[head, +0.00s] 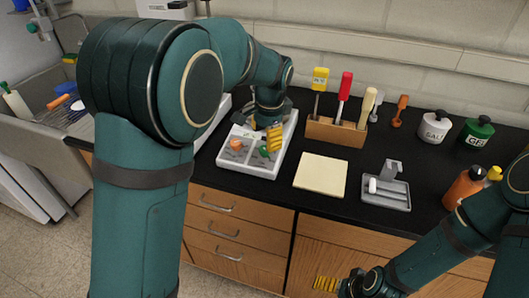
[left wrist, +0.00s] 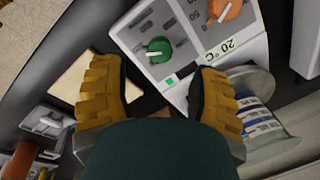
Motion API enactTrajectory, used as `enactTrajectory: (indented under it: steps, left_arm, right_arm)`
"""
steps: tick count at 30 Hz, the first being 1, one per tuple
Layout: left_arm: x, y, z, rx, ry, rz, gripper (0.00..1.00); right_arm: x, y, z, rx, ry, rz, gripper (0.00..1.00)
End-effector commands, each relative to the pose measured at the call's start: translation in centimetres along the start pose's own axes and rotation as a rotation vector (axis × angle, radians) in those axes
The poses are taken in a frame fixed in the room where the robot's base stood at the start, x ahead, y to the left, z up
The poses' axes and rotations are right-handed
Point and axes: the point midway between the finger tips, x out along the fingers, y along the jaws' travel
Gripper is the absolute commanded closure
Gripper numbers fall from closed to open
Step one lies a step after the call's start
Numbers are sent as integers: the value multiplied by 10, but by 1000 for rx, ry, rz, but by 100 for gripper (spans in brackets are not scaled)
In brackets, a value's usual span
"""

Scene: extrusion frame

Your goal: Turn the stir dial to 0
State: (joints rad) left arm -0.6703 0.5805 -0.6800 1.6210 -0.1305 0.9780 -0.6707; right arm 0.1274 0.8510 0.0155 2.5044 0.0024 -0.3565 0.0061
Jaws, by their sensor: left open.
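The white hotplate-like unit (head: 246,171) stands on the black bench, with an orange dial (head: 236,144) and a green dial (head: 265,151) on its grey panel. In the left wrist view the green dial (left wrist: 158,50) and orange dial (left wrist: 226,9) show with scales around them. A display (left wrist: 221,49) reads 20 °C. The dial labels are too small to read, so I cannot tell which is the stir dial. My left gripper (head: 273,138) is over the panel, near the green dial; its yellow fingers (left wrist: 158,88) are open and empty. My right gripper (head: 327,284) is low, in front of the cabinet; its fingertips are unclear.
A wooden rack (head: 336,131) with coloured-handled tools stands behind. A cream pad (head: 320,175) and a grey tray (head: 386,191) lie to the right. Bottles, including a white one (head: 434,126) and an orange one (head: 464,187), stand farther right. A clear vessel (left wrist: 262,118) is beside the unit.

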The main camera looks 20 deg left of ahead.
Motion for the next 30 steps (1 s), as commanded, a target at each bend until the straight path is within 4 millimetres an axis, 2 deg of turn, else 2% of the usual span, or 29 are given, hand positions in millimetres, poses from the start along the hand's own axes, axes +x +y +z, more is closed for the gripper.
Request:
enactTrajectory:
  steps: [1,3,9,15,23,24,29,30]
  left_arm:
    - [12,0,1,-1,-4,0,39]
    - [25,0,0,-1,-3,1,39]
    - [52,0,0,-2,-1,1,39]
    - [62,0,0,0,-1,0,39]
    - [62,0,0,0,0,0,39]
    - [62,0,0,0,0,0,44]
    - [62,0,0,-1,1,0,100]
    - [62,0,0,-1,0,0,100]
  right_arm:
    - [3,1,1,-1,-2,0,3]
    - [6,2,2,-1,-5,0,3]
    - [10,4,4,-3,-10,-1,3]
    - [11,4,6,-3,-12,-1,3]
    - [11,4,6,-3,-12,-1,3]
    - [11,4,6,-3,-12,-1,3]
    - [11,4,6,-3,-12,-1,3]
    - [11,4,6,-3,-12,-1,3]
